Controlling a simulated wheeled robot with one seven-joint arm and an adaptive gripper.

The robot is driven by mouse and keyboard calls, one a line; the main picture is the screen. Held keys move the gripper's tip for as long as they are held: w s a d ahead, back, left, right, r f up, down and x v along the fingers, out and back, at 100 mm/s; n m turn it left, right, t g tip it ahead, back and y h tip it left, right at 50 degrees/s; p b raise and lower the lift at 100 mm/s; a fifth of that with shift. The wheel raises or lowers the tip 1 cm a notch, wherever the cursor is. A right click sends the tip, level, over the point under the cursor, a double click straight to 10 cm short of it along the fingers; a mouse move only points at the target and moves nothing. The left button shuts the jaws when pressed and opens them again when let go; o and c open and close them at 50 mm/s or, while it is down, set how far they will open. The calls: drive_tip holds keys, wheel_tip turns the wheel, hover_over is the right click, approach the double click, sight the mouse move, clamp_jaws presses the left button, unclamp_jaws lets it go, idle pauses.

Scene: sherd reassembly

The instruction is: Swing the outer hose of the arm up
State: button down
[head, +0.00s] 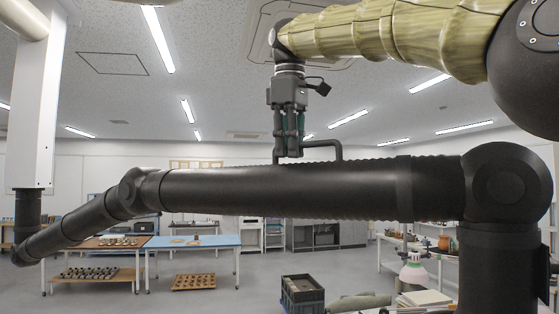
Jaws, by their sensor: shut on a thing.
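The outer hose (290,190) is a long black tube, nearly level across the middle of the head view. A black handle bar (325,144) stands on its top side. My gripper (290,150) points down from above and is shut on the left part of this handle; its fingertips hide some of the bar. At the left, an elbow joint (132,192) links the outer hose to a shorter black hose (80,224) that slopes down to the left. At the right, a round joint (505,182) carries a thick black piece (498,265) hanging down.
A white post (38,110) stands at the left, above the shorter hose's end. Behind are a blue-topped table (195,241), a wooden tray of sherds (193,282) and a dark crate (302,295). Space above the hose's left half is clear.

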drive_tip(key=shift+a+r, duration=0.15)
drive_tip(key=shift+r, duration=0.1)
drive_tip(key=c, duration=1.5)
unclamp_jaws()
drive_tip(key=shift+s+a, duration=0.1)
